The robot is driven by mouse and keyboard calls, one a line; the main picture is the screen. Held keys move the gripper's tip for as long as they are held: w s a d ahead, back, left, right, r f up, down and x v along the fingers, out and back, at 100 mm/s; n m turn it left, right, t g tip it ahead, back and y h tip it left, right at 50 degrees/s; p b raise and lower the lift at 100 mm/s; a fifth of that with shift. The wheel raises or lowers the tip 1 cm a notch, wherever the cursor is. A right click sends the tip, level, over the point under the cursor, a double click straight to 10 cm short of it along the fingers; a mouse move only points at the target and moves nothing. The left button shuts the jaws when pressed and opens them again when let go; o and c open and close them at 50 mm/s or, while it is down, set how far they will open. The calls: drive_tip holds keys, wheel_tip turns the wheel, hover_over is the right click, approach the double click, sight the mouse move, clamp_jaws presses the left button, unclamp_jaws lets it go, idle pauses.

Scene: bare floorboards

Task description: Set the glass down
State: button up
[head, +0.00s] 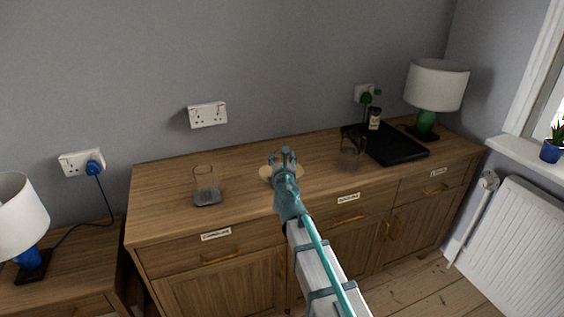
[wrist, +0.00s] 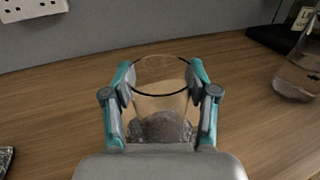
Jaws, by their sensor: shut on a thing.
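My gripper (head: 286,155) is over the middle of the wooden sideboard, and in the wrist view (wrist: 162,85) its two teal fingers are closed on opposite sides of a clear glass. The held glass (wrist: 160,105) is upright, with a dark rim and a thick, patterned base. In the head view my gripper mostly hides it. A round beige patch, perhaps a coaster (head: 266,173), shows beside my gripper on the sideboard, and beige shows through the glass. I cannot tell whether the glass base touches anything.
Another glass (head: 351,152) stands at right, near a black tray (head: 395,149) with a small bottle (head: 374,119). A green lamp (head: 426,121) stands far right.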

drive_tip(key=shift+f, duration=0.15)
drive_tip(key=o, duration=1.4)
drive_tip(key=shift+c, duration=0.2)
drive_tip(key=shift+r, duration=0.2)
drive_tip(key=shift+s, duration=0.15)
drive_tip(key=s+d, duration=0.1)
drive_tip(key=s, duration=1)
drive_tip(key=shift+s+d, duration=0.3)
drive_tip(key=shift+s, duration=0.05)
